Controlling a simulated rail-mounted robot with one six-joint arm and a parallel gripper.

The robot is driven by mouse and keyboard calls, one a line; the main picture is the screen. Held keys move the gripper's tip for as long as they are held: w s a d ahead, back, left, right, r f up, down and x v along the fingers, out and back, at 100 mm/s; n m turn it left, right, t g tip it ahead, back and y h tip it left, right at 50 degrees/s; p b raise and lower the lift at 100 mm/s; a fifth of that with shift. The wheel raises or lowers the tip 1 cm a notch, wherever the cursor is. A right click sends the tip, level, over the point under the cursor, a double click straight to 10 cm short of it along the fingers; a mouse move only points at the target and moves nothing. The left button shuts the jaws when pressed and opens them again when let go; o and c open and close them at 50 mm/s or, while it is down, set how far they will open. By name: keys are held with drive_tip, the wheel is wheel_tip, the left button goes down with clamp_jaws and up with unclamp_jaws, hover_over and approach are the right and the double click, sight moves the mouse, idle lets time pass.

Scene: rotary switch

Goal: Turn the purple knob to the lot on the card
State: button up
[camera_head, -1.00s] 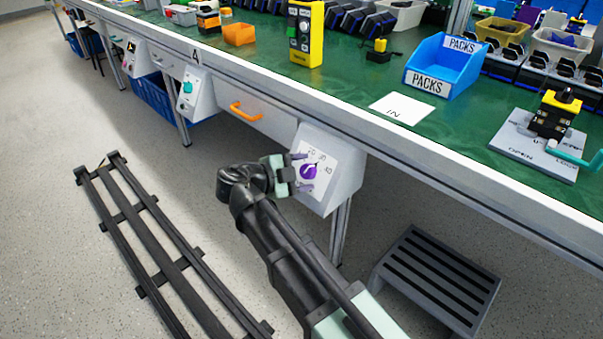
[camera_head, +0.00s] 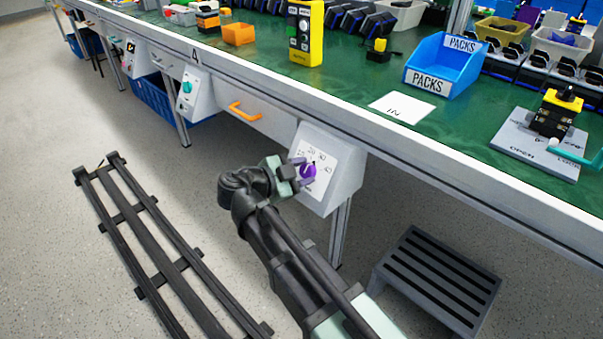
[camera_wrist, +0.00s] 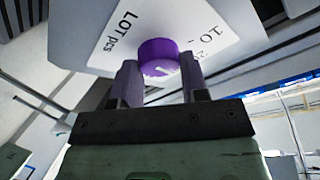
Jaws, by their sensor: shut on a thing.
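The purple knob (camera_head: 309,171) sits on the white dial face of a grey box under the bench edge. Small numbers ring its upper side; 20, 30 and 40 are partly readable. My gripper (camera_head: 301,173) is shut on the knob, its two fingers on either side. In the wrist view the knob (camera_wrist: 158,50) shows between the fingertips (camera_wrist: 160,78), with "LOT pcs" and "10" printed beside it. I cannot tell surely which number the knob points to. A white card (camera_head: 402,107) on the bench bears dark print that looks like "IN".
An orange drawer handle (camera_head: 245,111) is left of the box. Another box with a teal knob (camera_head: 187,87) is farther left. A grey slatted step (camera_head: 437,280) stands on the floor at right. A blue PACKS bin (camera_head: 447,67) is on the bench.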

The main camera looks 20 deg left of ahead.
drive_tip(key=n+t+y, duration=0.1)
drive_tip(key=n, duration=0.3)
drive_tip(key=n+t+y, duration=0.1)
drive_tip(key=n, duration=0.2)
drive_tip(key=shift+n, duration=0.4)
drive_tip(key=n+y, duration=0.1)
drive_tip(key=n, duration=0.1)
drive_tip(key=n+y, duration=0.1)
drive_tip(key=n, duration=0.2)
drive_tip(key=shift+r+t, duration=0.15)
drive_tip(key=shift+t, duration=0.15)
drive_tip(key=shift+n+y, duration=0.5)
drive_tip(key=shift+n, duration=1)
drive_tip(key=o, duration=0.9)
drive_tip(key=shift+d, duration=0.1)
drive_tip(key=shift+s+p, duration=0.1)
drive_tip(key=shift+p, duration=0.2)
drive_tip(key=p+v, duration=0.2)
drive_tip(key=v, duration=0.8)
drive_tip(key=shift+s, duration=0.3)
